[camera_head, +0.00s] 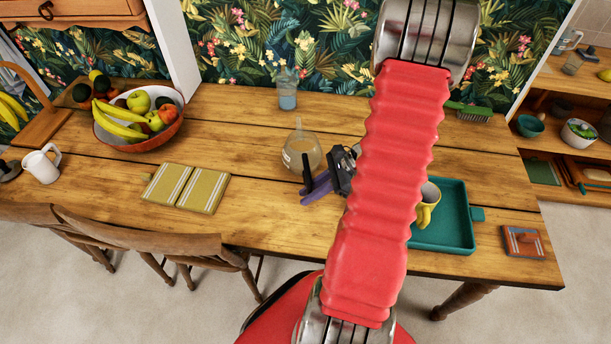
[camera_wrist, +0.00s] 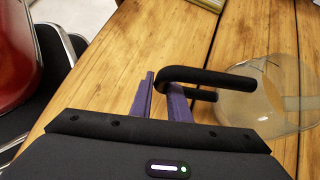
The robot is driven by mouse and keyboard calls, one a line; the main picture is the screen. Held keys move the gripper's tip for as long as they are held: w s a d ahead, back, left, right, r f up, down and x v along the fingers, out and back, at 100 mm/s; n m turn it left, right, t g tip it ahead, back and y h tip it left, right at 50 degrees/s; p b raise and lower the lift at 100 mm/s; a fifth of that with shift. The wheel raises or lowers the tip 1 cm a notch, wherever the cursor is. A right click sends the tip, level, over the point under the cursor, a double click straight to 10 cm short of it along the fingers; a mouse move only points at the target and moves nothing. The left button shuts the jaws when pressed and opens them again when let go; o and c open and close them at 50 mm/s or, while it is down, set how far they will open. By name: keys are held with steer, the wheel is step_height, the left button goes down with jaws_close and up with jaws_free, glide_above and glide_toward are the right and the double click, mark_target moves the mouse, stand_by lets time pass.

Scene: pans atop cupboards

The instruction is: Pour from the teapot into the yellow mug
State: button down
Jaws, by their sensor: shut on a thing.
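The glass teapot (camera_head: 301,152) stands on the wooden table left of my arm, with pale amber liquid inside. In the wrist view the glass teapot (camera_wrist: 262,95) is at the right, with its black handle reaching left. My gripper (camera_head: 314,190) has purple fingers; in the wrist view the gripper (camera_wrist: 168,98) is shut on the handle. The teapot looks upright; whether its base touches the table is unclear. The yellow mug (camera_head: 427,207) stands on a teal tray (camera_head: 455,225) to the right, partly hidden by my red arm.
A glass with blue liquid (camera_head: 287,92) stands behind the teapot. A brush (camera_head: 470,112) and a coaster-like block (camera_head: 522,242) are right. Chairs (camera_head: 160,238) line the front.

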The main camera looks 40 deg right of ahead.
mark_target(310, 181)
steer(key=shift+r, duration=0.15)
steer(key=shift+r, duration=4.85)
